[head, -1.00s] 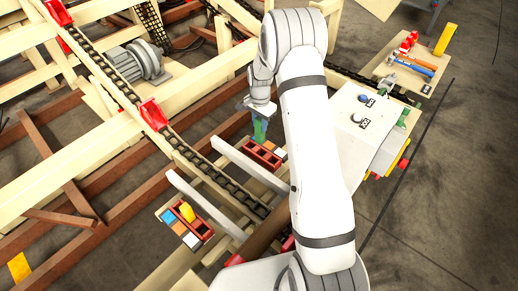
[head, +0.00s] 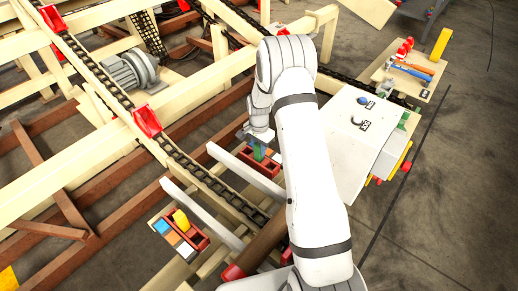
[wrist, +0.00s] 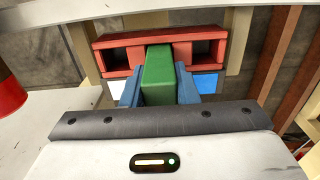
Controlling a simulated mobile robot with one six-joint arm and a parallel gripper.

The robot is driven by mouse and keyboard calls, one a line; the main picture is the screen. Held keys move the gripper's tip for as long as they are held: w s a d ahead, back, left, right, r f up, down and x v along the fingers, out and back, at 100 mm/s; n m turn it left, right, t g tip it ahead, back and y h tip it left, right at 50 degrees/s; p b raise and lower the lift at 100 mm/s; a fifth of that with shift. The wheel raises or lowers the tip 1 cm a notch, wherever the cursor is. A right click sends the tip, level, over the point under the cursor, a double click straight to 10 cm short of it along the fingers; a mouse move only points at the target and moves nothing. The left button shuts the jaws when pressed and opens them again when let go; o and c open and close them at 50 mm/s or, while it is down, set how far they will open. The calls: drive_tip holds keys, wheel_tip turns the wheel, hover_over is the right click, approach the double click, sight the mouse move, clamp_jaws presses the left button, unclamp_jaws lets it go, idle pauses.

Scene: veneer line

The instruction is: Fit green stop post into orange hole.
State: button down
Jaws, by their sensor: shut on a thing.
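My gripper (head: 260,141) is shut on the green stop post (wrist: 158,76), with a blue finger on each side of it. The post also shows in the head view (head: 258,153), pointing down at the far red block (head: 272,170). In the wrist view the red block (wrist: 120,58) shows an open hole to the left and one to the right of the post. The post covers the middle of the block, and its lower end is hidden. I cannot tell how deep it is.
A nearer red block (head: 201,240) holds a yellow post (head: 181,221), with blue, orange and white marks beside it. Pale rails (head: 235,172) and a chain (head: 190,165) run close by. A white table (head: 345,150) stands at right.

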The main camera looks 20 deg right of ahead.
drive_tip(key=shift+f, duration=0.15)
drive_tip(key=c, duration=1.1)
unclamp_jaws()
wheel_tip(320, 180, up, 12)
drive_tip(key=s+a+r+n+t, duration=0.15)
drive_tip(key=s+r+n, duration=0.35)
drive_tip(key=s+r, duration=1)
drive_tip(key=s+r+n, duration=0.1)
drive_tip(key=s+n, duration=0.1)
drive_tip(key=s, duration=0.4)
drive_tip(key=s+a+r+n, duration=0.1)
drive_tip(key=s+n, duration=0.1)
drive_tip(key=s, duration=0.4)
drive_tip(key=s+a+n+t, duration=0.1)
drive_tip(key=s, duration=0.5)
drive_tip(key=shift+r+n, duration=0.4)
